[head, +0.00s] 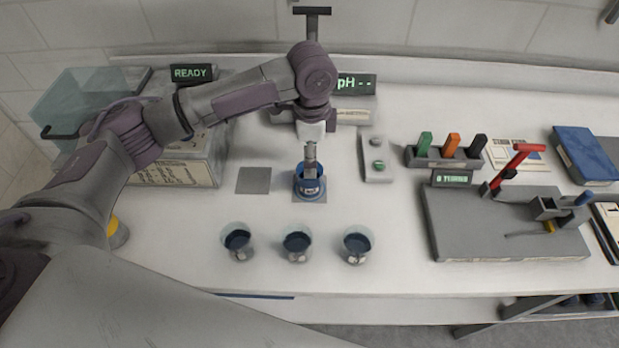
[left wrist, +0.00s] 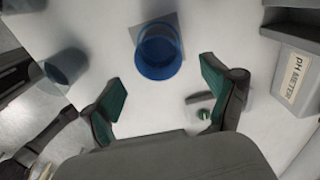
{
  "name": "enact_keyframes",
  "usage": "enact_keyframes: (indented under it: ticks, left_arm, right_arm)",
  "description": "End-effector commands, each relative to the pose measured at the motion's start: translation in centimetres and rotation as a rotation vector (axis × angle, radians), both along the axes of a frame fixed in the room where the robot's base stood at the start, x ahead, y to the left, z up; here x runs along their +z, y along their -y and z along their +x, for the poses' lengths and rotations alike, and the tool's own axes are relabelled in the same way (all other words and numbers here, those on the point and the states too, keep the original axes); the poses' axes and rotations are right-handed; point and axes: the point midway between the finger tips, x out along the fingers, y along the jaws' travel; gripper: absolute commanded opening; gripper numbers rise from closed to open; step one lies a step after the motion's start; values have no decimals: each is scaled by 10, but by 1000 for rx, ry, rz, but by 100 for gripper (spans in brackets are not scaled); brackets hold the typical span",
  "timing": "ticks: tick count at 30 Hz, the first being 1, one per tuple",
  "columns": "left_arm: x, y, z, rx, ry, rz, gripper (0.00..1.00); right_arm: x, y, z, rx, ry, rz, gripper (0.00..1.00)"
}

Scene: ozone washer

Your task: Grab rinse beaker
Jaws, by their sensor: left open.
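A beaker with a blue rim and dark liquid (head: 309,192) stands upright on a small grey pad under my left gripper (head: 310,160). In the left wrist view this blue beaker (left wrist: 160,60) sits beyond my open, empty fingers (left wrist: 160,78), apart from them. Three clear beakers with dark liquid stand in a front row: left (head: 238,243), middle (head: 297,245) and right (head: 357,246). Their labels are too small to read, so I cannot tell which is the rinse beaker. My right gripper is not in view.
The pH meter (head: 355,85) and a stand with a crossbar (head: 312,11) are behind the gripper. A button box (head: 377,160) is right of the blue beaker. The front table edge is clear.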

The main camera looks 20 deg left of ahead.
Motion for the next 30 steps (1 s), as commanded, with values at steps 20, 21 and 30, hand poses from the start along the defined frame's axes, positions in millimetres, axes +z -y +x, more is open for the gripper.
enact_keyframes:
  ticks: [20, 21, 30]
  left_arm:
    - [-62, -2, -4, -2, 2, 1, 86]
    - [-62, -2, -4, -2, 2, 1, 86]
    - [-62, -2, -4, -2, 1, 0, 53]
  right_arm:
    - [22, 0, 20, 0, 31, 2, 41]
    - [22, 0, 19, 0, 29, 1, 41]
    - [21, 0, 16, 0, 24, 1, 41]
